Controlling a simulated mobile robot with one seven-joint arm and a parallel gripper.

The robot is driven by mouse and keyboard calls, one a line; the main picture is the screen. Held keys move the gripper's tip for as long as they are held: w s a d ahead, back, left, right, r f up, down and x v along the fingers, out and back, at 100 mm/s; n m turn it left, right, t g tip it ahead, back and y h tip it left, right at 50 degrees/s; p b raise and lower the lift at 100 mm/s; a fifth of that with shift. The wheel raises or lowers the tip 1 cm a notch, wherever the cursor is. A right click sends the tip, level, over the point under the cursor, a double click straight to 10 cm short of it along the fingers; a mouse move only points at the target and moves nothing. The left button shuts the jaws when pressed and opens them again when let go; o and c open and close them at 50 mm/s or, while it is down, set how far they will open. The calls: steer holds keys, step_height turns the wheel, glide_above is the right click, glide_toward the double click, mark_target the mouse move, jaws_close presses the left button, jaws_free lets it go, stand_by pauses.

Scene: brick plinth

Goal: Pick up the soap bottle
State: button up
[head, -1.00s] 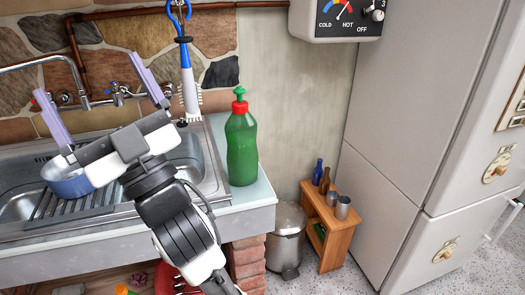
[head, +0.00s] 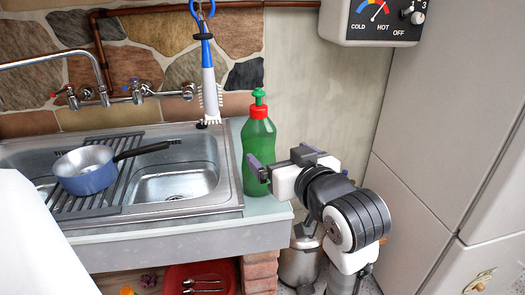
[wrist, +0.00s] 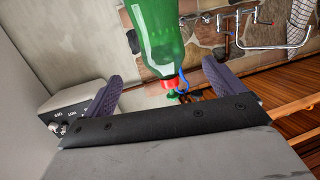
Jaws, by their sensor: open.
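The soap bottle (head: 257,138) is green with a red collar and green pump top. It stands upright on the pale counter strip right of the sink. My gripper (head: 257,170) is at the bottle's right side at about mid-height, with a purple finger overlapping its edge in the head view. In the wrist view the bottle (wrist: 157,35) appears upside down between the two spread purple fingers of my gripper (wrist: 160,80). The jaws are open and not closed on it. Whether a finger touches the bottle cannot be told.
The metal sink (head: 180,185) with a blue pan (head: 88,170) on its rack lies left of the bottle. A brush (head: 209,85) hangs on the wall behind. A water heater (head: 375,20) is above right. A metal bin (head: 300,262) stands below.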

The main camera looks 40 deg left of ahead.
mark_target(263, 141)
steer(key=p, duration=0.2)
steer(key=a+p, duration=0.1)
steer(key=p, duration=0.2)
steer(key=shift+w+a+r, duration=0.15)
steer(key=shift+w+r, duration=0.05)
steer(key=shift+w, duration=0.2)
steer(key=p, duration=0.3)
steer(key=shift+a+f+p, duration=0.15)
steer(key=shift+a+p, duration=0.1)
steer(key=shift+p, duration=0.15)
steer(key=x, duration=0.5)
steer(key=shift+w+a+f, duration=0.15)
steer(key=shift+a+f, duration=0.1)
steer(key=shift+w+a+p, duration=0.15)
steer(key=shift+a+p, duration=0.35)
steer(key=shift+p, duration=0.05)
steer(key=p+x, duration=0.1)
steer(key=x, duration=0.2)
steer(key=shift+w+a+p, duration=0.1)
steer(key=shift+a+p, duration=0.25)
steer(key=shift+p, duration=0.05)
steer(key=shift+w+a+f, duration=0.1)
steer(key=shift+w+a, duration=0.1)
steer(key=shift+a, duration=0.1)
